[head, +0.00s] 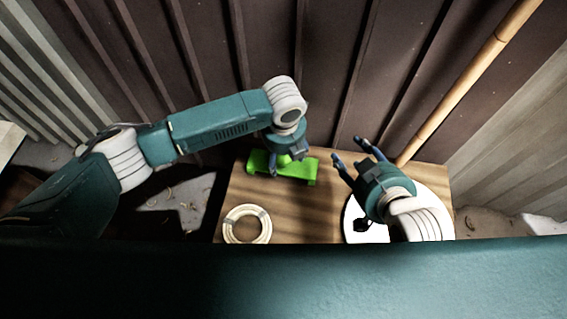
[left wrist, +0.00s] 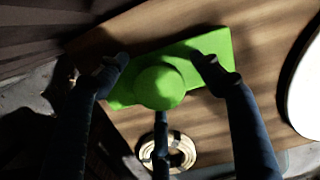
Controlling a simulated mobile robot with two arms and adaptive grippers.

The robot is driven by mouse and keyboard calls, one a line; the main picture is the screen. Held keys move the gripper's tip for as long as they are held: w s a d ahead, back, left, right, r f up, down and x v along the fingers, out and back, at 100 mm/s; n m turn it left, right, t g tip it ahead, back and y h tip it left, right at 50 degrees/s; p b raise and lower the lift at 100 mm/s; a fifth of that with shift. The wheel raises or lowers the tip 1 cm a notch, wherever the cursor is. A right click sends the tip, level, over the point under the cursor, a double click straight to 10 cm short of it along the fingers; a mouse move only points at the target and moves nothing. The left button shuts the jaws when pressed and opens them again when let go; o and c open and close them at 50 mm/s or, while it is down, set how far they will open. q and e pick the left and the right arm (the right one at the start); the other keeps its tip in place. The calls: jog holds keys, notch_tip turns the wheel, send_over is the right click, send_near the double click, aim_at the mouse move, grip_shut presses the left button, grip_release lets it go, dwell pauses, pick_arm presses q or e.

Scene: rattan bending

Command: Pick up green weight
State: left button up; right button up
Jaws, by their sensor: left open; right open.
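The green weight (head: 309,169) lies on the wooden table near its back edge. It is a flat bright green block with a round knob on top. In the left wrist view the weight (left wrist: 215,52) lies below my open fingers, with its knob between them. My left gripper (head: 285,158) is directly over the weight and hides part of it; I cannot tell if the fingers touch it. My left gripper also shows in the left wrist view (left wrist: 155,72). My right gripper (head: 354,152) is open and empty, to the right of the weight.
A coil of pale rattan (head: 247,208) lies on the wooden table (head: 306,213) at the front left. A white round disc (head: 437,199) is at the right, partly under my right arm. A bamboo pole (head: 455,93) leans at the back right. A corrugated wall stands behind the table.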

pick_arm(q)
jog(key=shift+f, duration=0.15)
jog(key=shift+w, duration=0.1)
grip_shut()
dwell(0.4)
